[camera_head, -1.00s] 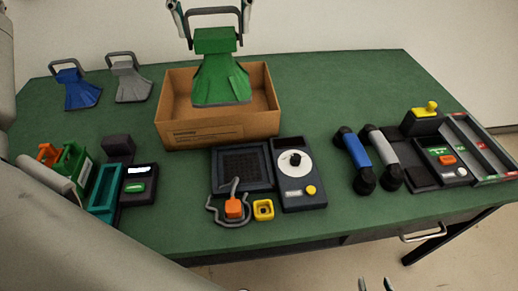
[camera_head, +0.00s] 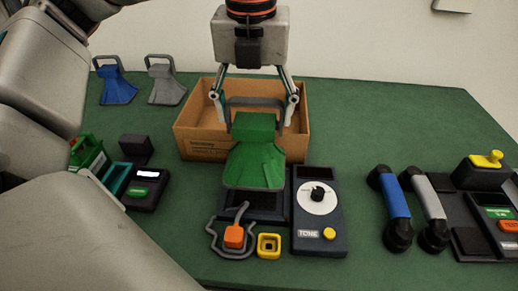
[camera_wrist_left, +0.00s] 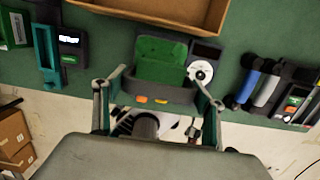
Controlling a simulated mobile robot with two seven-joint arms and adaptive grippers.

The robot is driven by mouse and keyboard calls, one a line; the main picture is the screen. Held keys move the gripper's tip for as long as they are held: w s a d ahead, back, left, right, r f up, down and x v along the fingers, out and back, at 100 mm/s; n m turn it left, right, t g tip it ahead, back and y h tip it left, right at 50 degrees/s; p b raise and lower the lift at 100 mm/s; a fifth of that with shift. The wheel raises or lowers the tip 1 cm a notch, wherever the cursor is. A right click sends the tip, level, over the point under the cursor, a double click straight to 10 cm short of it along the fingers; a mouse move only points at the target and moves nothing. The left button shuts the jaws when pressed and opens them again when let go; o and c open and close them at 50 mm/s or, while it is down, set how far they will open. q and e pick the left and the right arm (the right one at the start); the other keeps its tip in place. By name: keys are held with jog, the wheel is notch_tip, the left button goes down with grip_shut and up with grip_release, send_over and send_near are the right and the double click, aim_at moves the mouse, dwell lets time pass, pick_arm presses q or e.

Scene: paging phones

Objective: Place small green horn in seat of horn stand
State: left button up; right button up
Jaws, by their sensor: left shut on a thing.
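The green horn (camera_head: 257,160), with a flared body and a grey handle, hangs from my left gripper (camera_head: 254,100). The gripper is shut on the handle, with a finger at each side. The horn is in front of the cardboard box, and its wide lower end covers part of the dark square frame (camera_head: 238,208). It also shows in the left wrist view (camera_wrist_left: 160,60), between the fingers. I cannot tell for sure which thing is the horn stand; a grey wire holder with an orange block (camera_head: 234,237) lies below the horn. My right gripper is not in view.
A cardboard box (camera_head: 195,142) stands behind the horn. Blue (camera_head: 117,86) and grey horns (camera_head: 165,84) stand back left. A dial unit (camera_head: 318,225) and yellow socket (camera_head: 268,246) are close by. Blue (camera_head: 392,200) and grey handsets (camera_head: 428,206) lie right. Green tabletop between is clear.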

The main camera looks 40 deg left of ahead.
aim_at(255, 121)
pick_arm(q)
notch_tip(255, 121, down, 4)
jog(key=shift+r, duration=0.2)
jog(key=shift+f+b, duration=0.3)
jog(key=shift+f, duration=0.15)
notch_tip(255, 121, down, 4)
jog(key=shift+b, duration=0.5)
jog(key=shift+f, duration=0.2)
jog(key=shift+r, duration=0.15)
jog(key=shift+f, duration=0.2)
jog(key=o, duration=1.9)
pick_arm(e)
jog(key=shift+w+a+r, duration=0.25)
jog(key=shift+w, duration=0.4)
